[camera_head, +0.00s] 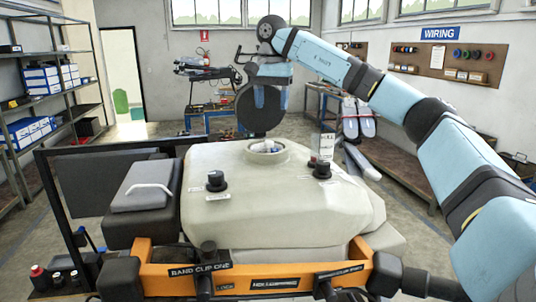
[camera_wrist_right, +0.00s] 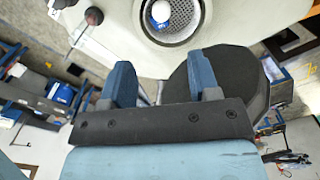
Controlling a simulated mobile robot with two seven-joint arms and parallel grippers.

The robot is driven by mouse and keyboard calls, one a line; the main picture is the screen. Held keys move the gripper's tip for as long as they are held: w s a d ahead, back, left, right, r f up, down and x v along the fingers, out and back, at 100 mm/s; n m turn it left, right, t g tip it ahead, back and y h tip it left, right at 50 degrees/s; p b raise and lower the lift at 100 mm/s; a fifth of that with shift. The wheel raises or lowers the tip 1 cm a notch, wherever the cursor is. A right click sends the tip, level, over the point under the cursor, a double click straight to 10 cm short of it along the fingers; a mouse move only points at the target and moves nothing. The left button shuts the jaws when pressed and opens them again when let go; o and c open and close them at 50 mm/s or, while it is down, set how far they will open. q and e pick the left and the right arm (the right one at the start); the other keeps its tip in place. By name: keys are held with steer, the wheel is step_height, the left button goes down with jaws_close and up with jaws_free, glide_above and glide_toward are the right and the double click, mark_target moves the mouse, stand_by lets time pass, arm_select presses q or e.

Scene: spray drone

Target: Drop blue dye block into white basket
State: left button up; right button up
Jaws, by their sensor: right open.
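The white basket (camera_head: 267,147) is set in the round opening on top of the pale tank. In the right wrist view its perforated wall (camera_wrist_right: 182,30) shows at the top edge, partly cut off. A small blue-and-white piece (camera_wrist_right: 163,12) lies inside it; the blue part looks like the dye block. It also shows in the head view (camera_head: 268,145), small and unclear. My right gripper (camera_wrist_right: 163,82) is open, with nothing between its two blue fingers. In the head view my right gripper (camera_head: 283,98) is above and behind the opening. My left gripper is out of view.
A large black disc, perhaps the lid (camera_head: 258,108), stands upright behind the opening, close to my right gripper. Two black knobs (camera_head: 216,181) (camera_head: 322,169) and a small clear container (camera_head: 326,145) are on the tank top. An orange frame (camera_head: 160,281) crosses the front.

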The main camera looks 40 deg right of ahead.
step_height(320, 180, up, 11)
steer(key=shift+f, duration=0.15)
stand_by(0.8)
